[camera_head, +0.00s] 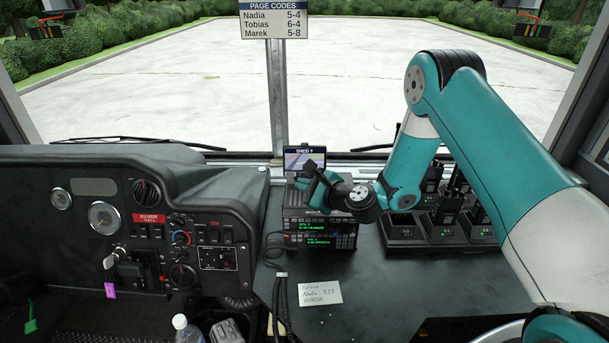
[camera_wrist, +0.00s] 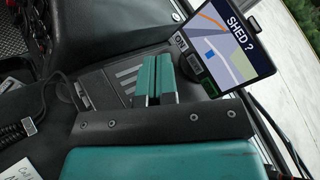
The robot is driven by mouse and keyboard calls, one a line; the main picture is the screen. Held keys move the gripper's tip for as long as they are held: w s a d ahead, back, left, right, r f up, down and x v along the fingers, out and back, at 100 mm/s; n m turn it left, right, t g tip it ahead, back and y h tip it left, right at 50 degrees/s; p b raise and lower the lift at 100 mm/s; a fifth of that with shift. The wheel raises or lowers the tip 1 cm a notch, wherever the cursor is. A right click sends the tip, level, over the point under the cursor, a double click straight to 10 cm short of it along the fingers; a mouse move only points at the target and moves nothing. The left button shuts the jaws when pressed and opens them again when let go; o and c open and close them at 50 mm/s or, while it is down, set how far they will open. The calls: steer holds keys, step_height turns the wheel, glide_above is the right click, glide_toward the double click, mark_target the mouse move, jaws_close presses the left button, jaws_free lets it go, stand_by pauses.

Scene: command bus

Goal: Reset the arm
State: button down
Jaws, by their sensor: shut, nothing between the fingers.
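My teal arm (camera_head: 490,140) reaches in from the right and bends down toward the dash. My gripper (camera_head: 313,175) is in front of the small map screen (camera_head: 305,158) and above the black radio unit (camera_head: 320,233) with green text. In the wrist view my gripper's two teal fingers (camera_wrist: 157,78) are shut together with nothing between them. The map screen also shows in the wrist view (camera_wrist: 225,48), reading "SHED ?". The gripper hides part of the screen and the radio's top in the head view.
Several handheld radios stand in a charger rack (camera_head: 440,228) right of the radio unit. A handwritten note (camera_head: 320,293) lies on the black counter. The dashboard (camera_head: 120,215) is at left. A page codes sign (camera_head: 275,20) hangs on the window post. A bottle (camera_head: 187,330) stands at the bottom.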

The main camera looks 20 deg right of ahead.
steer(key=s+a+r+n+g+y, duration=0.3)
steer(key=s+a+r+n+g, duration=0.4)
steer(key=s+a+r+n, duration=0.6)
steer(key=s+d+r+n+g+h, duration=0.2)
steer(key=s+n, duration=0.3)
steer(key=s, duration=0.3)
steer(key=s+d+r+n+g+h, duration=0.2)
steer(key=s+d+n, duration=0.2)
steer(key=s+n, duration=0.2)
steer(key=s+d+r+n+g+h, duration=0.2)
steer(key=s+n, duration=0.3)
steer(key=s, duration=0.5)
steer(key=shift+s+d+r+n, duration=0.15)
steer(key=shift+d+r+n, duration=0.15)
steer(key=shift+d+r, duration=0.2)
steer(key=shift+a, duration=0.1)
